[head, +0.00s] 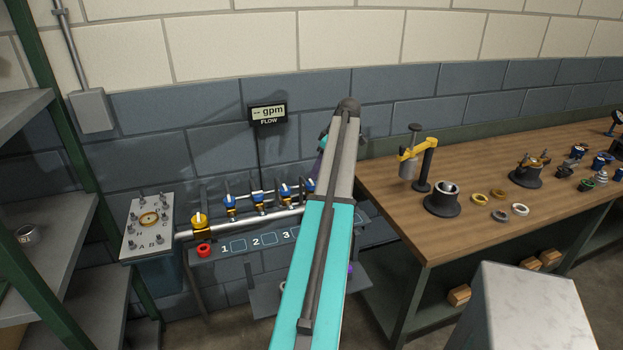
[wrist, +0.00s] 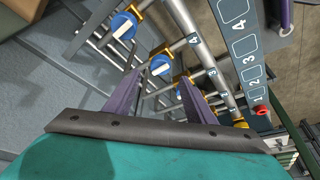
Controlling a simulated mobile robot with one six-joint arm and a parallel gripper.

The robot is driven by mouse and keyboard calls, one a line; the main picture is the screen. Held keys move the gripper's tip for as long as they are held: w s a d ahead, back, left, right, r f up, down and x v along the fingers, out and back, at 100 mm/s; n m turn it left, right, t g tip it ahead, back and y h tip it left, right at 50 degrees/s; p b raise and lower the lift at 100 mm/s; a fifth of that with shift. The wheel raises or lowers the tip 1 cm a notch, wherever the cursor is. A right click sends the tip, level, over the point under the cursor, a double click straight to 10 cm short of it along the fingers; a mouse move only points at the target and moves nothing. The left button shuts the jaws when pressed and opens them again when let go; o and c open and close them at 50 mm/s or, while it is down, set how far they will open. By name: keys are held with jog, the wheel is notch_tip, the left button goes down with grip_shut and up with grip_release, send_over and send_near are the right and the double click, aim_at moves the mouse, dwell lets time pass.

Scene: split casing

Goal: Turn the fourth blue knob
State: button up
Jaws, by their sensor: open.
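Several blue knobs with white bars sit on brass valves along a silver pipe. In the wrist view, one blue knob (wrist: 160,66) appears between the fingertips of my open gripper (wrist: 161,74). Its branch meets the pipe near the label 4, so it looks to be the fourth knob. I cannot tell whether the fingers touch it. Another blue knob (wrist: 123,26) lies beyond, up and left, and one (wrist: 179,94) is partly hidden behind the right finger.
A numbered panel (wrist: 239,48) runs beside the pipe. A red button (head: 204,249) and yellow valve (head: 199,219) are at the left end. A flow display (head: 268,113) reads "-- gpm". A wooden workbench (head: 385,190) stands right, metal shelves (head: 70,220) left.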

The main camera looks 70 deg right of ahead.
aim_at(313, 182)
jog(key=shift+p+x, duration=0.8)
jog(key=shift+x, duration=2.65)
jog(key=c, duration=1)
